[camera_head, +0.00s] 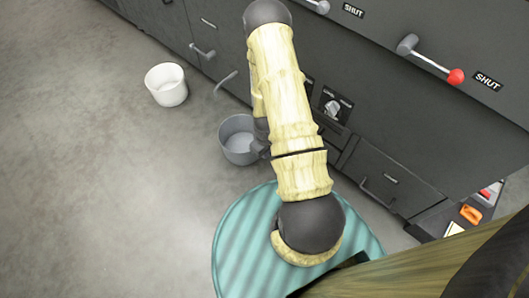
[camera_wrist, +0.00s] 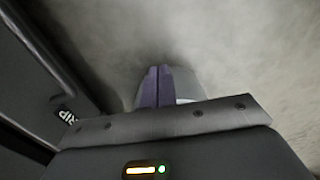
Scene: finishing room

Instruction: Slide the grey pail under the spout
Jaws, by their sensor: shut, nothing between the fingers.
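The grey pail (camera_head: 236,140) stands upright on the floor close to the dark cabinet front; my arm covers its right side. In the wrist view a grey curved shape (camera_wrist: 186,80) behind the fingers looks like part of the pail. My gripper (camera_wrist: 158,70) is shut, its two purple fingers together with nothing between them. In the head view my arm mostly hides the gripper, near the pail's right side; I cannot tell whether it touches. A light grey curved piece (camera_head: 226,80) sticking out from the cabinet, left of and behind the pail, may be the spout.
A white pail (camera_head: 166,84) stands on the floor to the left. Dark cabinets (camera_head: 400,130) with handles and a red-knobbed lever (camera_head: 455,76) line the back and right. A teal striped round surface (camera_head: 240,240) is in front.

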